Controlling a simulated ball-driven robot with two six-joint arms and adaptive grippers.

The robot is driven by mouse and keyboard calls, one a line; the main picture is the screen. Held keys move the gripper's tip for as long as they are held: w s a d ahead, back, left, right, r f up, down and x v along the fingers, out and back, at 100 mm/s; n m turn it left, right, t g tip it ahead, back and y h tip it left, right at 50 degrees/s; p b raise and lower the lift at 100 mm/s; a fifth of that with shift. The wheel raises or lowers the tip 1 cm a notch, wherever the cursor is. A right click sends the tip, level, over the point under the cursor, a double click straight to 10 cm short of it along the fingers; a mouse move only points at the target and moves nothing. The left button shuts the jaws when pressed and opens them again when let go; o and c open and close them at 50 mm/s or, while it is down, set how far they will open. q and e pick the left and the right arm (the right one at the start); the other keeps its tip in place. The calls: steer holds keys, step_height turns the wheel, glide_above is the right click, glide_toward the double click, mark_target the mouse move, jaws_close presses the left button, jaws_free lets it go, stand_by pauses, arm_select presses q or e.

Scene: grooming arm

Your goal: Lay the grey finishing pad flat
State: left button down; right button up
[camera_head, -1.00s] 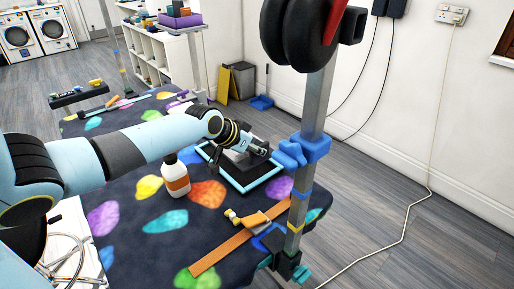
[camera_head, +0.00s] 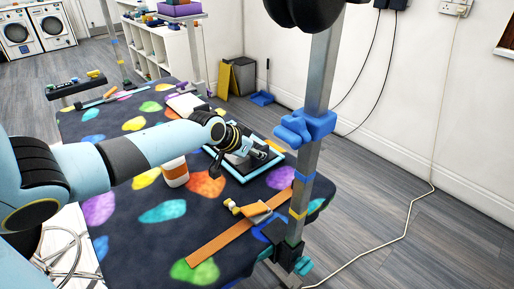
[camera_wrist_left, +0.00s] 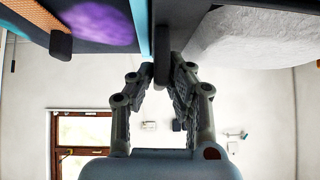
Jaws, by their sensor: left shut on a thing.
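The grey finishing pad (camera_head: 238,159) shows as a pale grey patch beneath my left gripper, over the teal-rimmed black tray (camera_head: 247,181) on the table. In the left wrist view, a large pale grey rough surface, which looks like the pad (camera_wrist_left: 250,38), fills the upper right, close to the fingers. My left gripper (camera_head: 256,153) is low over the tray, with its fingers closed together in the wrist view (camera_wrist_left: 162,80). I cannot tell how far the pad is tilted. My right gripper is not in view.
A metal post (camera_head: 309,165) with a blue clamp (camera_head: 305,127) rises at the right edge of the spotted table (camera_head: 125,215).

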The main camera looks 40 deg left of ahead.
arm_select(q)
steer(key=shift+f, duration=0.25)
stand_by(0.4)
steer(key=c, duration=1.2)
jaws_free()
steer(key=v, duration=1.2)
steer(key=shift+f, duration=0.1)
